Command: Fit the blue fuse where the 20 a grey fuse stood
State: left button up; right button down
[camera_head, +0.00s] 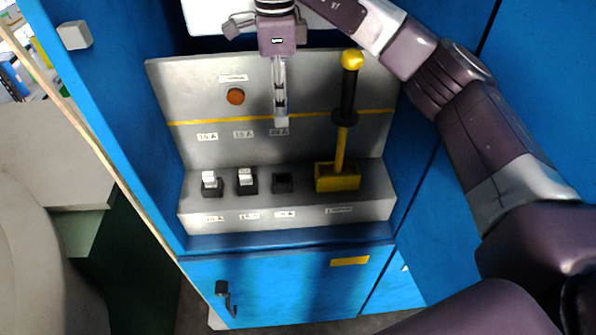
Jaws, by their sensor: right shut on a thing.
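My right gripper (281,108) points down in front of the panel's back plate, above the rightmost fuse socket (283,182). It is shut on a small pale grey piece, which looks like a fuse (282,122); the fingers hide part of it. That socket is dark and empty. A blue fuse cannot be made out in this view. My left gripper is out of view.
Pale fuses stand in the left socket (209,178) and middle socket (246,176). A yellow-knobbed lever (348,95) rises from a yellow base (337,178) right of the empty socket. Blue cabinet walls (120,110) flank the grey panel (220,150). An orange round light (236,96) is on its back plate.

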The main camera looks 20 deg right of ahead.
jog(key=f+p, duration=0.1)
jog(key=f, duration=0.4)
jog(key=f+p, duration=0.1)
jog(key=f, duration=1)
jog(key=shift+s+a+f+p, duration=0.2)
jog(key=shift+s+a+p, duration=0.1)
jog(key=shift+a+p, duration=0.1)
notch_tip(320, 180, down, 2)
jog(key=shift+f+p, duration=0.15)
jog(key=shift+p, duration=0.35)
jog(key=shift+f, duration=0.3)
jog(key=shift+f, duration=0.15)
